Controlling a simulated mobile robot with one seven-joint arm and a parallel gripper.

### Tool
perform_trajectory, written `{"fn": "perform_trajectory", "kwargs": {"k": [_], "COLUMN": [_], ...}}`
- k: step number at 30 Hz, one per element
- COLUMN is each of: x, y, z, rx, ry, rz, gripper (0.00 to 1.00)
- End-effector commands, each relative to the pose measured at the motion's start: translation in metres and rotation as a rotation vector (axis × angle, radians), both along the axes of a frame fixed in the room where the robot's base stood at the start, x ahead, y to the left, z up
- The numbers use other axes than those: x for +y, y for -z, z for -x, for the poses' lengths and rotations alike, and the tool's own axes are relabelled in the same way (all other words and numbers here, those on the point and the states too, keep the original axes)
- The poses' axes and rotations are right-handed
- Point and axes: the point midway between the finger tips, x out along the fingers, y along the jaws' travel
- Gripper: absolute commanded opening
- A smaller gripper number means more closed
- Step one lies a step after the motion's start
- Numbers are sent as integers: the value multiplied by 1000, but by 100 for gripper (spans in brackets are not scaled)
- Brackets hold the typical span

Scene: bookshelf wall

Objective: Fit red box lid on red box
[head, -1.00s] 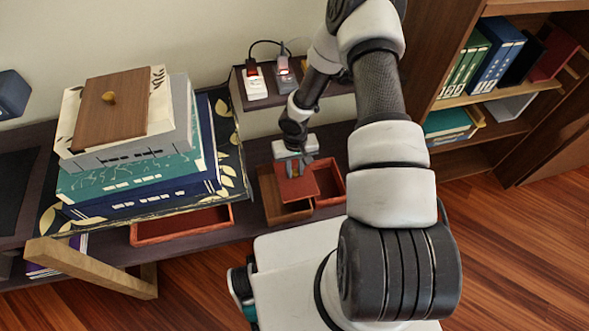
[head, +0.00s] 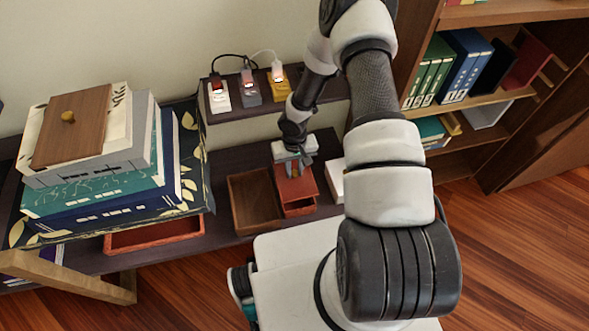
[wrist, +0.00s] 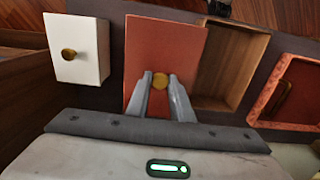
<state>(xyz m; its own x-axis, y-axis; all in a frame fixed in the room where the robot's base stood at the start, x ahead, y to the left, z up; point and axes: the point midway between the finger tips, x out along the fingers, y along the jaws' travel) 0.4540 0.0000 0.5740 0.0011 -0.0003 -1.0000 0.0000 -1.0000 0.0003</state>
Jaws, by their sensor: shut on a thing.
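My gripper (head: 294,170) is shut on the gold knob (wrist: 160,82) of the red box lid (head: 296,189). In the wrist view the flat red lid (wrist: 165,50) hangs below the fingers and fills the middle. In the head view the lid is over the red box (head: 299,211), whose front edge shows just below the lid. The lid hides most of the box, and I cannot tell whether the two touch. In the wrist view the box is hidden behind the lid.
An open wooden box (head: 238,206) stands close left of the red box. A white box (head: 336,180) stands to the right, partly behind my arm; its knobbed top (wrist: 88,45) shows in the wrist view. An orange-red tray (head: 155,236) lies further left. A low shelf (head: 310,100) with switches is behind.

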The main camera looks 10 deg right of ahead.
Motion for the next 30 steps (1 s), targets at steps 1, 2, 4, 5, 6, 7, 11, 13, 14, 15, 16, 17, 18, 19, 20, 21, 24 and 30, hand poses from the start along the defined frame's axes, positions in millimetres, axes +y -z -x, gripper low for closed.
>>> {"fn": "perform_trajectory", "kwargs": {"k": [1,2,4,5,6,7,11,13,14,15,16,17,18,19,20,21,24,30], "x": [0,0,0,0,0,0,0,0,0,0,0,0,0,0,0,0,0,0], "y": [0,0,0,1,1,2,12,20,23,27,30,33,37,39,42,45,51,57], "z": [0,0,0,0,0,-1,0,0,0,0,0,0,0,0,0,0,0,0], "rx": [0,0,0,-1,-1,-1,0,0,0,0,0,0,0,0,0,0,0,0], "ry": [0,0,0,0,0,0,0,0,0,-1,-1,-1,-1,-1,0,0,0,0], "rz": [0,0,0,0,1,1,0,0,0,1,1,1,1,1,1,0,0,0], "gripper": [0,0,0,0,0,0,0,0,0,0,0,0,0,0,0,0,0,0]}}
